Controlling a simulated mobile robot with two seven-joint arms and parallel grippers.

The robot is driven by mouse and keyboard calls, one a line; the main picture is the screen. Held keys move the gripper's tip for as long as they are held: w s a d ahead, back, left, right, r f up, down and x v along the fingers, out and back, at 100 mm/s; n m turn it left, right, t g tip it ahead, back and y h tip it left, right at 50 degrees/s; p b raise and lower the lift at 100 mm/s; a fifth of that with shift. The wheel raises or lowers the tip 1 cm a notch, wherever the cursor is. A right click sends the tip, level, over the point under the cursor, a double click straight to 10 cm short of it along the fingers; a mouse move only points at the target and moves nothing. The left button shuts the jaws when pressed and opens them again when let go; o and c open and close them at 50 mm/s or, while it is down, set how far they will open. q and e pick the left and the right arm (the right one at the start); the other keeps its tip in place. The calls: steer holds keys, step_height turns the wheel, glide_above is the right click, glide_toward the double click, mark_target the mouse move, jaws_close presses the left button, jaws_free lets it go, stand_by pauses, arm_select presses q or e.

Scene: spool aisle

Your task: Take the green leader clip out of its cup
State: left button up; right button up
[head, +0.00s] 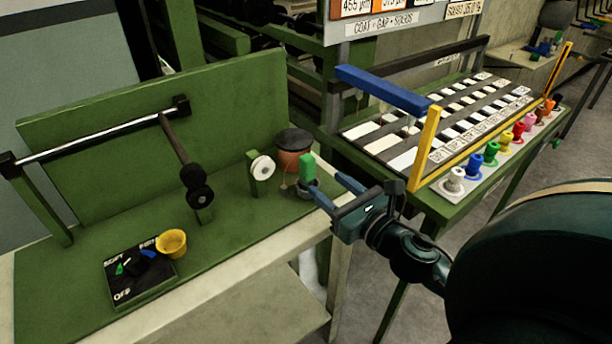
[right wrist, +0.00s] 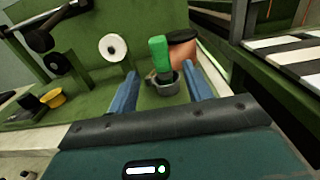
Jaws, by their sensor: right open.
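The green leader clip (head: 307,167) stands upright in a small dark grey cup (head: 312,187) near the right edge of the green bench. In the right wrist view the clip (right wrist: 159,54) rises well above the rim of the cup (right wrist: 167,87). My right gripper (head: 331,187) is open, with its two blue fingers pointing at the cup. In the right wrist view its fingers (right wrist: 160,76) lie either side of the clip and cup, with nothing held. Whether the fingers touch the cup cannot be told. My left gripper is not in view.
A terracotta-coloured pot (head: 294,148) with a dark top stands just behind the clip. A white spool (head: 262,168) on a green post is to the left. A yellow cup (head: 171,243) and black board (head: 140,278) lie farther left. A sample table (head: 450,203) stands at right.

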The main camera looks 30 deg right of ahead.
mark_target(302, 160)
steer(key=w, duration=0.5)
steer(key=shift+a+p, duration=0.2)
steer(key=shift+p, duration=0.15)
steer(key=w, duration=0.2)
steer(key=w+r+p, duration=0.1)
steer(key=w, duration=0.1)
steer(key=shift+a, duration=0.1)
steer(key=shift+w+f, duration=0.15)
steer(key=shift+w, duration=0.4)
steer(key=shift+c, duration=0.2)
jaws_close()
